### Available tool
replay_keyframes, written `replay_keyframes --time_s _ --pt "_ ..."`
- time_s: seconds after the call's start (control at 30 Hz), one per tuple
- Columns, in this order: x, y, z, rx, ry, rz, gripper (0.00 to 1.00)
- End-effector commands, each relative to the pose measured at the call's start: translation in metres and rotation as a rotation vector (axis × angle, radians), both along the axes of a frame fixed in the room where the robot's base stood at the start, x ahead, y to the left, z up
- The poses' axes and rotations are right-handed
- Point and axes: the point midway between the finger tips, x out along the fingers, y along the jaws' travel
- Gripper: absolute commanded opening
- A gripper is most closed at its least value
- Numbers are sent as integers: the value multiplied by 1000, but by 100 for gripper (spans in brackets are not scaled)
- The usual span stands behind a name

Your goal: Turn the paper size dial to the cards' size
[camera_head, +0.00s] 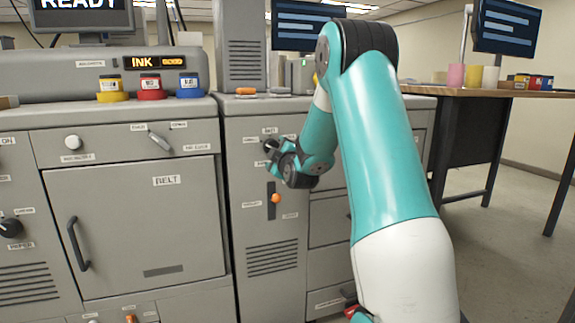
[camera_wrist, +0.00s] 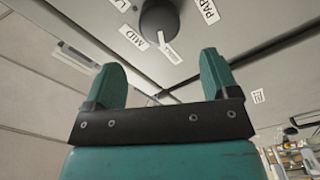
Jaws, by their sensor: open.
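The dark round paper size dial (camera_wrist: 160,18) is on the grey panel at the top of the wrist view. A light pointer mark on it faces down in that view, close to a small label (camera_wrist: 169,52) I cannot read. A "MID" label (camera_wrist: 132,37) and a cut-off "PAP" label (camera_wrist: 208,11) sit around it. My gripper (camera_wrist: 160,75) is open and empty, and the dial lies beyond its fingertips, not clearly between them. In the head view my gripper (camera_head: 277,156) is close to the panel and partly covers the dial area. I cannot make out the cards.
Below the dial is a slot with an orange slider knob (camera_head: 275,198). A BELT cabinet door (camera_head: 145,225) with a dark handle is to the left. Ink pots (camera_head: 150,87) stand on the machine top. A table (camera_head: 500,93) stands at the right, with open floor beside it.

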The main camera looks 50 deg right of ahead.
Motion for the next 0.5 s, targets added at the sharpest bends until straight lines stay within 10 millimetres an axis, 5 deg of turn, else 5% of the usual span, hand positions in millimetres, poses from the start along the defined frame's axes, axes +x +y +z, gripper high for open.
replay_keyframes --time_s 0.2,0.5 --pt "-47 28 -2 1 -1 -1 81" --pt "-76 47 -1 -1 -1 0 81"
